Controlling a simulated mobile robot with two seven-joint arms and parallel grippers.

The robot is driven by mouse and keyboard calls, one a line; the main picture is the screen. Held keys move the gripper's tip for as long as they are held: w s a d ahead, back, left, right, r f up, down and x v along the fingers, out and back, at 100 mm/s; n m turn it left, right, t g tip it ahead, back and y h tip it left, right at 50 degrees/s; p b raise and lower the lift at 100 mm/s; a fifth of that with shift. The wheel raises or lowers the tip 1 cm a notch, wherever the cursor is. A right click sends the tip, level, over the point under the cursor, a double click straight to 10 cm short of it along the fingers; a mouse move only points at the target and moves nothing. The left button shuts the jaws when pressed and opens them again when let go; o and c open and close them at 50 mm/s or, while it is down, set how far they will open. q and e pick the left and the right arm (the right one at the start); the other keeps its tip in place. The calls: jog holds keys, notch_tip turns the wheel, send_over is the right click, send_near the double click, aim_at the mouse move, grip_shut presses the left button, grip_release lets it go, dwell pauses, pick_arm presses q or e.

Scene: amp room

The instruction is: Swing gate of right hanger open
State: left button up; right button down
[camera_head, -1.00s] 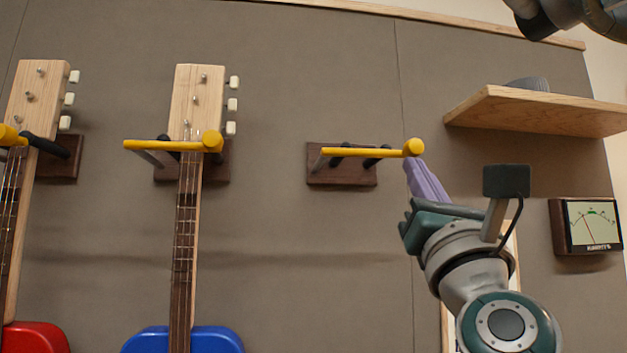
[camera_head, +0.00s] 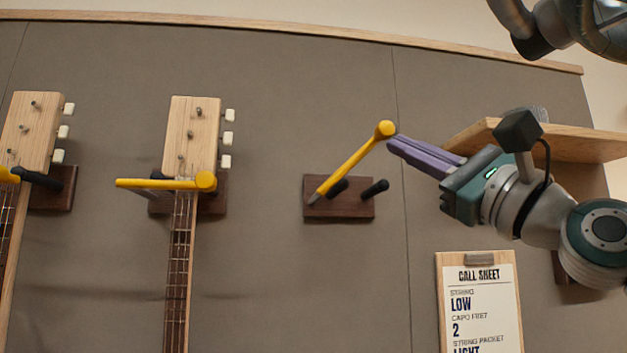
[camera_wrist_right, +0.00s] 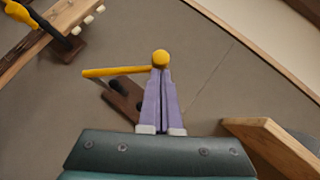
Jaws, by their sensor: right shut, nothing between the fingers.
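The right hanger (camera_head: 335,208) is a dark wooden block on the wall with two black pegs and no guitar. Its yellow gate (camera_head: 352,165) slants up and to the right from the block's left side, away from the right peg, ending in a round yellow knob. My right gripper (camera_head: 391,144) is shut and empty, its purple fingertips at the knob, touching or very close. In the right wrist view the knob (camera_wrist_right: 160,58) is at the tips of the fingers, and the gate runs left from it. My left gripper is not in view.
Two guitars hang at left; the middle one (camera_head: 190,140) has its yellow gate (camera_head: 165,183) across the neck. A wooden shelf (camera_head: 580,143) is behind my right arm. A call sheet clipboard (camera_head: 480,300) hangs below. The wall between hanger and middle guitar is clear.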

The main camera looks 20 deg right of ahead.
jog(key=w+a+r+n+g+p, duration=0.1)
jog(key=a+r+n+g+p, duration=0.2)
jog(key=p, duration=0.9)
jog(key=w+a+r+n+g+y+p, duration=0.1)
jog(key=a+r+n+g+p, duration=0.2)
jog(key=a+n+g+p, duration=0.4)
jog(key=n+p, duration=0.3)
jog(key=p, duration=0.3)
jog(key=shift+w+r+n, duration=0.2)
jog(key=shift+r+n, duration=0.05)
jog(key=shift+n, duration=0.15)
jog(key=shift+a+f, duration=0.1)
jog(key=shift+a, duration=0.05)
